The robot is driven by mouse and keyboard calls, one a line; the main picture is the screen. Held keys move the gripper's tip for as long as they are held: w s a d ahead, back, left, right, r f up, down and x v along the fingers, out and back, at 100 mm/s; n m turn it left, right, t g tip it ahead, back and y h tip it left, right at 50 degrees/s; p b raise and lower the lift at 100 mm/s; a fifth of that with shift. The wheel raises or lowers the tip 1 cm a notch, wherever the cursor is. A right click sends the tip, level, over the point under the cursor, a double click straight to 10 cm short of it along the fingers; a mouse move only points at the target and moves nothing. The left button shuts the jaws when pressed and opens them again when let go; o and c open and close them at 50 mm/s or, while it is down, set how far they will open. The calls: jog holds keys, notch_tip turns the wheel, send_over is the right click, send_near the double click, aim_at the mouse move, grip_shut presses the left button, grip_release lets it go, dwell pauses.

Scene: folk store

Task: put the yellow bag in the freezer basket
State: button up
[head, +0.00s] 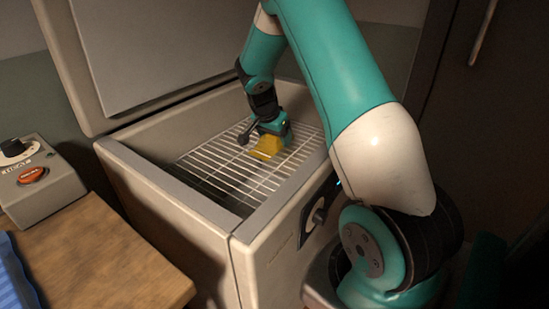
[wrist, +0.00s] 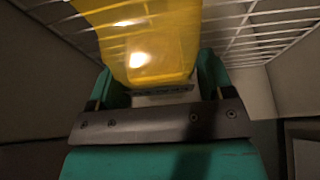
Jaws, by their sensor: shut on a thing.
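The yellow bag (head: 265,147) is in my gripper (head: 267,136), inside the open chest freezer. In the head view the bag is just above or on the white wire basket (head: 228,172); I cannot tell whether it touches the wires. In the wrist view the yellow bag (wrist: 150,40) fills the upper middle, between the two teal fingers of my gripper (wrist: 163,85). The basket wires (wrist: 262,30) show beyond the bag there. Part of the bag is hidden by the gripper in the head view.
The freezer's lid (head: 150,50) stands open at the back, and its pale rim (head: 180,198) surrounds the basket. To the left, a grey control box (head: 40,185) with an orange button sits on a wooden table (head: 100,260). A blue ribbed thing (head: 15,275) lies at the table's left edge.

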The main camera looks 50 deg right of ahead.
aim_at(278, 161)
notch_tip(278, 161, down, 7)
jog(key=shift+f+b, duration=0.1)
jog(key=shift+b, duration=0.35)
jog(key=o, duration=1)
